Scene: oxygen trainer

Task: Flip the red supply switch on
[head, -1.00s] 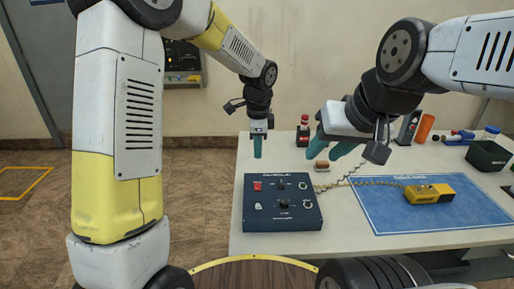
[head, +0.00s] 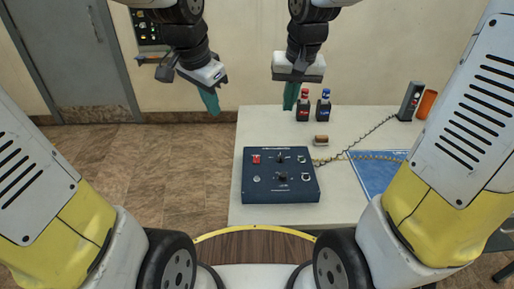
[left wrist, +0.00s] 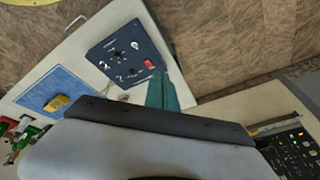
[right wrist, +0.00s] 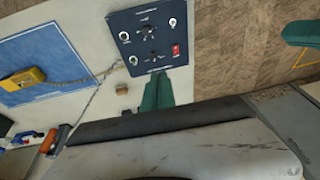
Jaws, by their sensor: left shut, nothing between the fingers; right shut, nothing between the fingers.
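The red supply switch (head: 256,159) is at the upper left of the dark blue trainer box (head: 300,190) on the white table. It also shows in the left wrist view (left wrist: 150,63) and the right wrist view (right wrist: 175,50). My left gripper (head: 212,104) is shut and empty, in the air beyond the table's left edge, up and left of the box. My right gripper (head: 290,98) is shut and empty, above the back of the table behind the box. Neither touches the box or the switch. Which way the switch is set is too small to tell.
Two small bottles, one red-topped (head: 303,106) and one blue-topped (head: 323,106), stand at the back near my right gripper. A brown block (head: 321,141) lies behind the box. A coiled cord runs right towards a blue mat (head: 372,172). The table's front left is clear.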

